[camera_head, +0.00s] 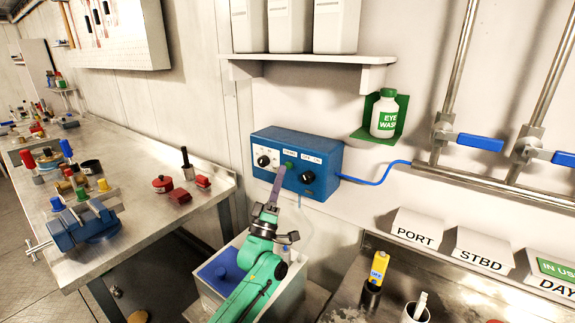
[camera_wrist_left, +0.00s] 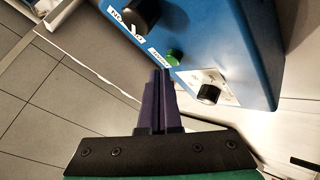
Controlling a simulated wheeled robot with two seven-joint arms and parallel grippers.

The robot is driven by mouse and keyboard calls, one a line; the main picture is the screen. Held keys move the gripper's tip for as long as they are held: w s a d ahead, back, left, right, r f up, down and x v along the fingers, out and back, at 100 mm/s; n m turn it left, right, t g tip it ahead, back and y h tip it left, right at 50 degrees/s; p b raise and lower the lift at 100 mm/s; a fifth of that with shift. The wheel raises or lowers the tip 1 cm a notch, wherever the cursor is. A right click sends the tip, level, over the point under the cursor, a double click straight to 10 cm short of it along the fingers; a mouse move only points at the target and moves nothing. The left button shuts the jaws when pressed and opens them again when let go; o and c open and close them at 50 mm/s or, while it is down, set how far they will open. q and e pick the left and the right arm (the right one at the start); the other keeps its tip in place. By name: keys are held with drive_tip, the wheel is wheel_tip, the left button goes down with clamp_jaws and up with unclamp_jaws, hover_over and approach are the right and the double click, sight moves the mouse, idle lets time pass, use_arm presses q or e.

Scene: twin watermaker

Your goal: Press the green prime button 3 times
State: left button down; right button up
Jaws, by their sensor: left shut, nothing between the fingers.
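The green prime button (camera_head: 289,166) is on the front of a blue control box (camera_head: 328,160) on the wall, between two black knobs. In the left wrist view the green button (camera_wrist_left: 174,57) sits just beyond my fingertips, on the blue box (camera_wrist_left: 215,30). My left gripper (camera_head: 280,171) is shut and empty, its purple fingers pointing up at the box front. In the left wrist view the closed fingertips (camera_wrist_left: 161,71) are close to the button, slightly below it. I cannot tell if they touch it. My right gripper is not in view.
A black knob (camera_head: 264,161) is left of the button and another (camera_head: 306,177) right of it. A blue hose (camera_head: 375,174) leaves the box on the right. A shelf (camera_head: 310,58) hangs above. A workbench (camera_head: 140,215) with a blue vise stands at left.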

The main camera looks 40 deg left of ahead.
use_arm(q)
drive_tip(key=shift+s, duration=0.2)
drive_tip(key=s+p, duration=0.2)
drive_tip(key=s, duration=0.2)
drive_tip(key=shift+s, duration=0.4)
idle(0.8)
